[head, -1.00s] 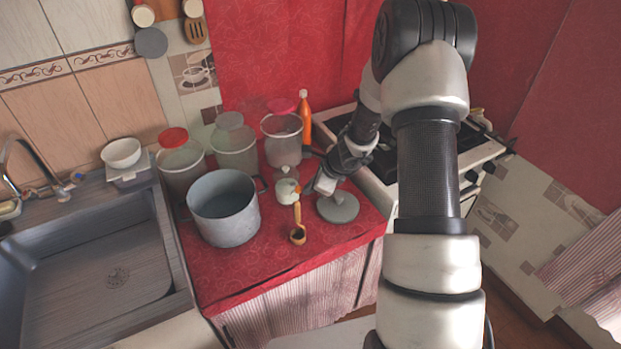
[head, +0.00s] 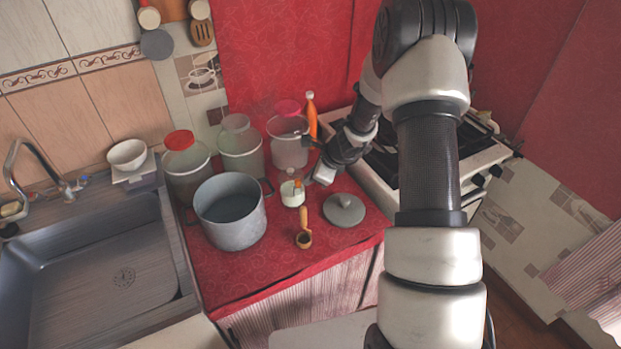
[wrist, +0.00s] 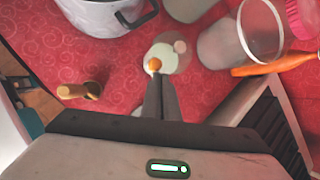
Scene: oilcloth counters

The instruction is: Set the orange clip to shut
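The orange clip (wrist: 154,65) shows as a small orange piece at the edge of a small pale jar (wrist: 167,57) in the wrist view. In the head view the clip (head: 298,186) is at the upper right of the jar (head: 292,198), on the red counter. My gripper (wrist: 160,78) has its two dark fingers together, with nothing seen between them. Its fingertips appear just below the clip in the wrist view; I cannot tell whether they touch it. The clip's exact position is too small to tell.
A grey pot (head: 230,212) stands left of the jar. Several clear canisters stand behind, with an orange bottle (head: 311,115) near the stove (head: 488,160). A wooden scoop (head: 304,238) and a grey lid (head: 344,210) lie in front. The counter's front is clear.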

